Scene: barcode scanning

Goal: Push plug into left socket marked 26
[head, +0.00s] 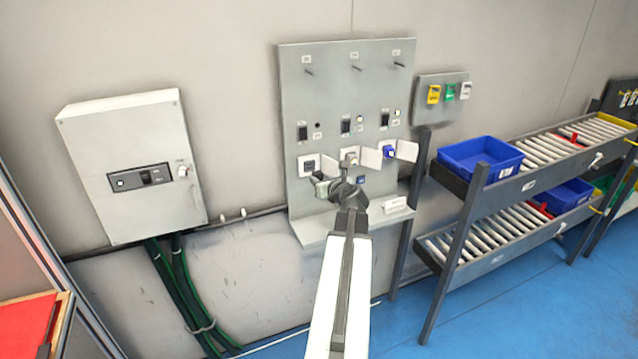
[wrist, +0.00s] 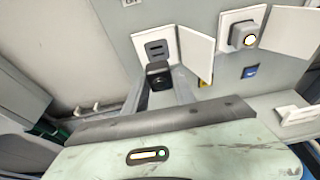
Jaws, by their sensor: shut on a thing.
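The left socket (head: 308,165) is a white square plate with dark slots and an open flap at its right, on the grey wall panel. It also shows in the wrist view (wrist: 156,46). A black plug (wrist: 158,72) is held between the fingers of my gripper (wrist: 160,88), just below and in front of the left socket's slots. The plug appears apart from the slots; the exact gap cannot be told. In the head view my gripper (head: 322,184) is just below the left socket and partly hides the plug. The number 26 cannot be read.
The middle socket (head: 348,158) has a grey plug in it and the right socket (head: 389,153) a blue one; both have open flaps. A shelf (head: 335,228) juts out below. A grey cabinet (head: 135,165) hangs at left; a rack with blue bins (head: 480,158) stands at right.

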